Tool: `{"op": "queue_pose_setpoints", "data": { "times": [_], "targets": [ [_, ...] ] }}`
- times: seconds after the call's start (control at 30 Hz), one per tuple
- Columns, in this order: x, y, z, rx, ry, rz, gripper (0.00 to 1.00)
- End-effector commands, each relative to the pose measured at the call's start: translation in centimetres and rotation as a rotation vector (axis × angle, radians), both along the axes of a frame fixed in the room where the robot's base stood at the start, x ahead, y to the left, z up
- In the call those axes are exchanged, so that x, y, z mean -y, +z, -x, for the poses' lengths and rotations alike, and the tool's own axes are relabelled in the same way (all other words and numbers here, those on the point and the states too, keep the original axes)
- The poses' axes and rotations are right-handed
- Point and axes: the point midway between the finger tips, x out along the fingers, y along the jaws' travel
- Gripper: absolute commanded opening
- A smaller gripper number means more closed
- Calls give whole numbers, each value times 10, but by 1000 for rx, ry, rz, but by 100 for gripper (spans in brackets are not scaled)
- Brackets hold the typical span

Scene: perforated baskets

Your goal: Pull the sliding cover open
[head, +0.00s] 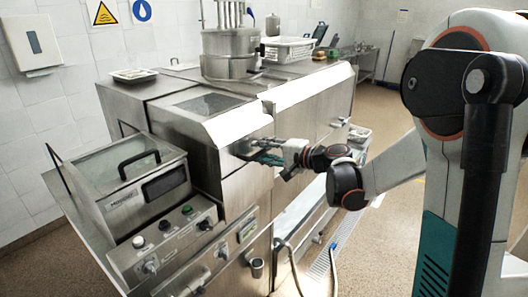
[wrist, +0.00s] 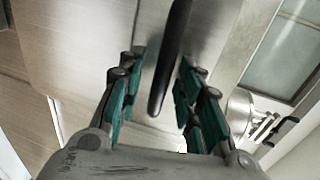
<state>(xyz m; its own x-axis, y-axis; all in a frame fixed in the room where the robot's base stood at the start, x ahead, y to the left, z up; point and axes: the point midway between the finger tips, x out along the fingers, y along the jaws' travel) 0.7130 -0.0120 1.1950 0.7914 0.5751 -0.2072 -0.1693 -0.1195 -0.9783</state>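The steel machine's front panel (head: 247,184), which I take to be the sliding cover, faces my gripper (head: 262,152) in the head view. In the wrist view, a long dark bar handle (wrist: 170,62) stands out from a brushed steel surface (wrist: 85,40). My gripper (wrist: 160,68) is open, with its teal fingers on either side of the handle. Gaps show between the handle and both fingers, so neither visibly presses on it. In the head view the handle is mostly hidden by my gripper, and I cannot tell how far the cover is open.
A fryer-like unit with a black-handled lid (head: 130,185) and a knob panel (head: 165,245) stand at the left. A steel pot (head: 229,55) and a white perforated basket (head: 288,50) sit on top. Hoses (head: 292,262) hang below. Open floor lies at the right.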

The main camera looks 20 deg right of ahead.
Motion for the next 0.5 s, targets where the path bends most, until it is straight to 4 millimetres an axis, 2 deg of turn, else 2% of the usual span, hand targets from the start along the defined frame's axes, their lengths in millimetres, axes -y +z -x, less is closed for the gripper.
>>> {"op": "queue_pose_setpoints", "data": {
  "times": [0.03,0.13,0.17,0.5],
  "targets": [
    [0,0,0,0,0,0,26],
    [0,0,0,0,0,0,3],
    [0,0,0,0,0,0,0],
    [-4,0,-5,0,1,0,0]
  ]
}}
